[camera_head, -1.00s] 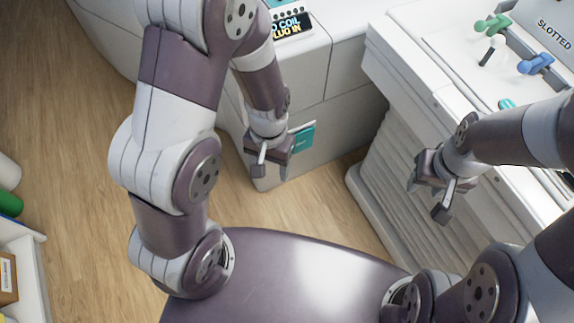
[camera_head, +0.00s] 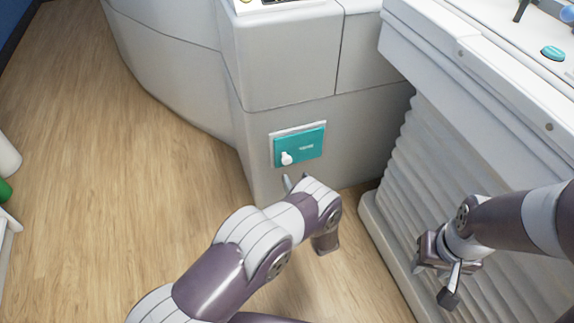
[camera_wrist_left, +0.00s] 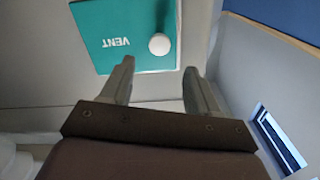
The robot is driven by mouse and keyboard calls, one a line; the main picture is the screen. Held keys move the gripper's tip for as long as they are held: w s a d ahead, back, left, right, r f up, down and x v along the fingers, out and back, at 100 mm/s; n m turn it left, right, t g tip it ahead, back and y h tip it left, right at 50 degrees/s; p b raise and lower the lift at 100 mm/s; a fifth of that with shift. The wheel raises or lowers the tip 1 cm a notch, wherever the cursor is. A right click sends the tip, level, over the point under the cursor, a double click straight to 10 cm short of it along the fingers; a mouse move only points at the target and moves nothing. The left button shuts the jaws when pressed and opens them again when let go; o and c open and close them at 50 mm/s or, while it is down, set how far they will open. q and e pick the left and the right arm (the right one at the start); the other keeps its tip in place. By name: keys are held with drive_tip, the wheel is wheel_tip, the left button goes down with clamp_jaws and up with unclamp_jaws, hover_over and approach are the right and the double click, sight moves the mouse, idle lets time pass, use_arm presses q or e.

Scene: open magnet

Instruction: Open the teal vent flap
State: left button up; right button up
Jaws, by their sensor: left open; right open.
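The teal vent flap (camera_head: 311,146) sits in a pale frame low on the white cabinet front and looks shut, lying flat. A round white knob (camera_head: 287,158) is at its lower left corner. In the left wrist view the flap (camera_wrist_left: 115,35) appears upside down with "VENT" on it, and the knob (camera_wrist_left: 160,44) lies just ahead of the gap between my fingers. My left gripper (camera_wrist_left: 158,80) is open and empty, apart from the knob. In the head view my left gripper (camera_head: 297,182) is just below the flap, partly hidden by my arm. My right gripper (camera_head: 433,284) is open and empty at the right.
A white bed-like unit with ribbed sides (camera_head: 440,170) stands close to the right, near my right arm. The cabinet (camera_head: 285,65) continues above and beside the flap. The wood floor (camera_head: 130,190) at left is clear.

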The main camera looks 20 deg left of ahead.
sight(288, 162)
use_arm(q)
drive_tip(key=b+x, duration=0.1)
drive_tip(key=x, duration=0.3)
drive_tip(key=b+x, duration=0.2)
drive_tip(key=x, duration=0.2)
drive_tip(key=shift+w+a+f, duration=0.2)
drive_tip(key=shift+w+a, duration=0.05)
drive_tip(key=shift+w, duration=0.05)
drive_tip(key=shift+w+a+r, duration=0.1)
drive_tip(key=shift+w+r, duration=0.05)
drive_tip(key=shift+w, duration=0.05)
clamp_jaws()
